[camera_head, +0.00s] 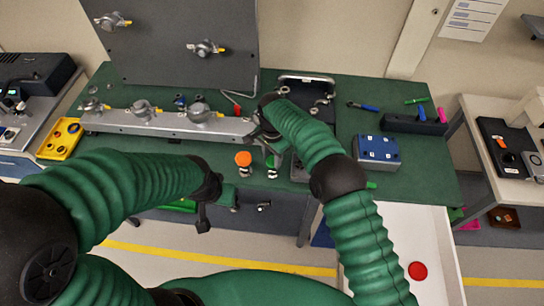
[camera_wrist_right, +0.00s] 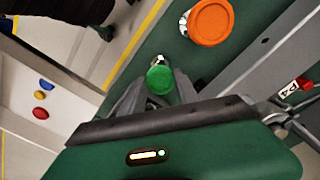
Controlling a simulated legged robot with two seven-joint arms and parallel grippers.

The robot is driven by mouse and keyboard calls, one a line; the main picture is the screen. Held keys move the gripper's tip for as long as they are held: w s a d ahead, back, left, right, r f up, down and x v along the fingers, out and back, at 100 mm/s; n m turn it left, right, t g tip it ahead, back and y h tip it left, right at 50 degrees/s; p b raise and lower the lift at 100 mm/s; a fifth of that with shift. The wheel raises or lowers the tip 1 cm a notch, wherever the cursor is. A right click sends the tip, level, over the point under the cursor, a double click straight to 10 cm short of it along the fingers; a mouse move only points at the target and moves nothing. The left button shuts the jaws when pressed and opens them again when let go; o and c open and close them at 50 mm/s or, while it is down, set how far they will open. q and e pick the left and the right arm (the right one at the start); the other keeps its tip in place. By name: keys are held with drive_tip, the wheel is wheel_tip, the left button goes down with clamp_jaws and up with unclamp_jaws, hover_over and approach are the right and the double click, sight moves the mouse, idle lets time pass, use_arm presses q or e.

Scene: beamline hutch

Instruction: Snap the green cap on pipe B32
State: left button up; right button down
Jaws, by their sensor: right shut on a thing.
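The green cap (camera_head: 271,160) is near the front edge of the green bench, at the top of a short chrome pipe (camera_head: 271,173). In the right wrist view the green cap (camera_wrist_right: 159,78) is at the tips of my right gripper's fingers (camera_wrist_right: 158,88), which are shut on it. I cannot tell whether it is fully seated. My right gripper (camera_head: 270,143) reaches down from behind it and is partly hidden by its arm. My left gripper (camera_head: 203,218) hangs in front of the bench, away from the caps; its fingers are unclear. No B32 label is readable.
An orange cap (camera_head: 243,158) on another chrome pipe stands close left of the green cap. A grey rail (camera_head: 170,125) with fittings runs behind. A blue box (camera_head: 376,150) stands right. A white surface (camera_head: 390,225) at front right holds a red disc (camera_head: 418,271).

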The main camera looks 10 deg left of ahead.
drive_tip(key=c, duration=0.8)
unclamp_jaws()
drive_tip(key=shift+r, duration=0.1)
